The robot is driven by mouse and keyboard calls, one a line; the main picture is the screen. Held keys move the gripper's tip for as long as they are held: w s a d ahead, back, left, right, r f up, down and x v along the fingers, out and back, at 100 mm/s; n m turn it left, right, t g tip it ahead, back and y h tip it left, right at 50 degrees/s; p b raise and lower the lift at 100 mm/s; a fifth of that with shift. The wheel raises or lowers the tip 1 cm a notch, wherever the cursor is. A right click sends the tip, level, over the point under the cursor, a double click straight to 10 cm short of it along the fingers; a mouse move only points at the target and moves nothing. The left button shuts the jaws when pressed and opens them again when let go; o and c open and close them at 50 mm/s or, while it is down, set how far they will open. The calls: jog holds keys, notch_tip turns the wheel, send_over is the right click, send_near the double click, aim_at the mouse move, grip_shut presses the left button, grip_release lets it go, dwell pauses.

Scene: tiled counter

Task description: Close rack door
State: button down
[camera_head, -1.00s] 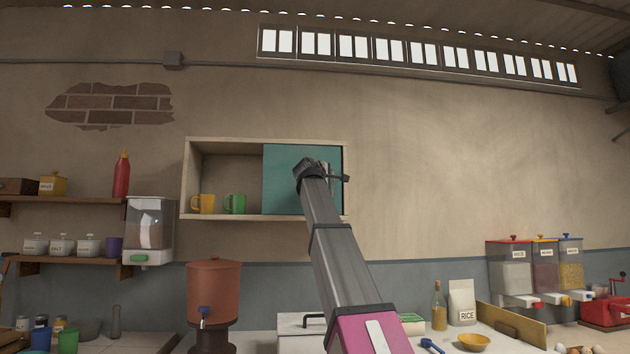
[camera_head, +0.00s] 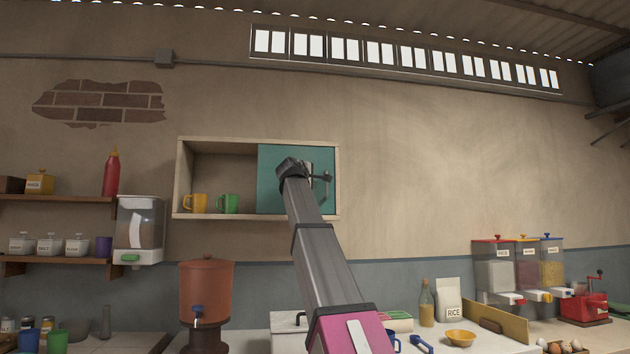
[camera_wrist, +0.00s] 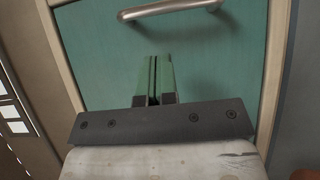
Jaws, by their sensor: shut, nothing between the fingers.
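The rack (camera_head: 186,170) is a pale wooden wall box. A teal door (camera_head: 275,185) covers its right half, and the left half is open. In the wrist view the door (camera_wrist: 105,55) fills most of the picture, with a metal bar handle (camera_wrist: 170,9) at the top. My gripper (camera_wrist: 160,62) is shut and empty, in front of the teal panel and below the handle in that view. I cannot tell whether the fingertips touch the panel. In the head view my arm hides part of the door.
A yellow mug (camera_head: 195,203) and a green mug (camera_head: 229,204) stand in the rack's open left half. A white dispenser (camera_head: 139,228) hangs to the left. A terracotta water pot (camera_head: 206,292) stands below. The wall right of the rack is bare.

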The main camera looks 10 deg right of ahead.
jog(key=v, duration=0.9)
jog(key=shift+s, duration=0.35)
jog(key=shift+a, duration=0.1)
